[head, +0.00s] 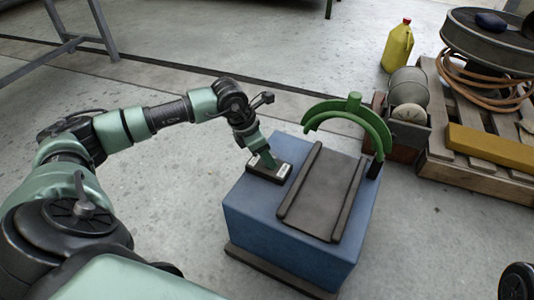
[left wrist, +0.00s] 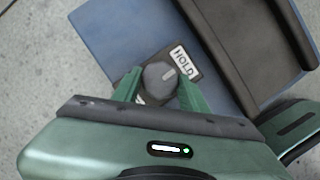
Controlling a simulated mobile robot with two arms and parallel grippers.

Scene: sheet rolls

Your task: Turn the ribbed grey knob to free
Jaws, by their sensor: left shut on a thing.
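The grey knob (left wrist: 158,80) sits on a small dark panel (head: 282,176) at the near-left part of the blue box's top. In the left wrist view its pale pointer line is turned toward the white HOLD label (left wrist: 184,60). A second white label is mostly hidden beside the left finger, and its word cannot be read. My left gripper (head: 267,159) reaches down onto the panel, its green fingers on either side of the knob, shut on it. In the head view the fingers hide the knob. My right gripper is not in view.
The blue box (head: 285,235) bears a dark tray with raised rails (head: 325,190) and a green arch (head: 352,112) at its far end. A pallet (head: 470,160) with a yellow bar and coiled hose stands right. A yellow jug (head: 397,48) stands behind. Floor left of the box is clear.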

